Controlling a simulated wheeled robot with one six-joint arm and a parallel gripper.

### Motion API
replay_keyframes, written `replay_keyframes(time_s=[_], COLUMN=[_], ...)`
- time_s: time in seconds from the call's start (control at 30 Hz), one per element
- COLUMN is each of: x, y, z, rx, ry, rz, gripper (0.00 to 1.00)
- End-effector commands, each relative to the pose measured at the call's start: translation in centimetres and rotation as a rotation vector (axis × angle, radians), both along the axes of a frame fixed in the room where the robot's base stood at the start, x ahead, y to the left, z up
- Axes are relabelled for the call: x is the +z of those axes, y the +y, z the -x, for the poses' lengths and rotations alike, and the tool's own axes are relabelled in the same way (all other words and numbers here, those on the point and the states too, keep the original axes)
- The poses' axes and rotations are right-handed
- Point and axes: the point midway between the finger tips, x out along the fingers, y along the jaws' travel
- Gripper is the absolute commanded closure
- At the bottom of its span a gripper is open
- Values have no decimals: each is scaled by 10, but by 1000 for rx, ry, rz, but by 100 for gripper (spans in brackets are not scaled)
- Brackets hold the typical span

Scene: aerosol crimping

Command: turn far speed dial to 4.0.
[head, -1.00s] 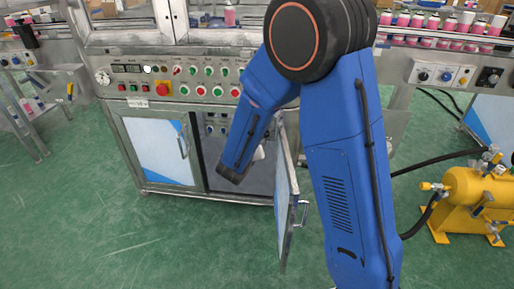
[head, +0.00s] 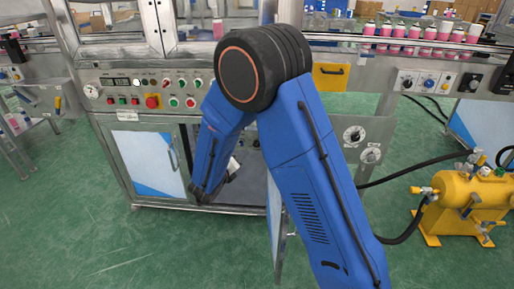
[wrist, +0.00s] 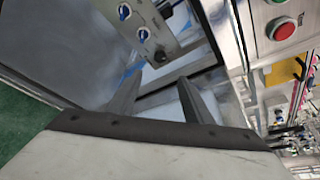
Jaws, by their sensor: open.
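Beyond the fingers is a grey control panel (wrist: 170,22) with blue knobs (wrist: 124,11) and a dark knob (wrist: 160,56), apart from the fingers. In the head view my arm largely hides the gripper.
The open cabinet door stands mostly behind my arm. A closed cabinet door (head: 150,160) is to the left. A yellow tank (head: 475,196) with black hoses stands on the right. Buttons, including a red one (wrist: 283,29), line the machine front. Green floor is clear in front.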

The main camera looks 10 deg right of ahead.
Motion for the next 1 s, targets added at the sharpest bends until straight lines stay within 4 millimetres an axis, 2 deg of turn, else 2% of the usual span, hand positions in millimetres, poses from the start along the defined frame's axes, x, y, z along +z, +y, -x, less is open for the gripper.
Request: replay_keyframes(time_s=[0.17,0.8,1.0], x=[-5,-34,-41], y=[-11,-72,-87], z=[-14,-102,-124], rx=[-4,-4,-3], ry=[1,-1,0], rz=[3,1,0], gripper=[54,54,54])
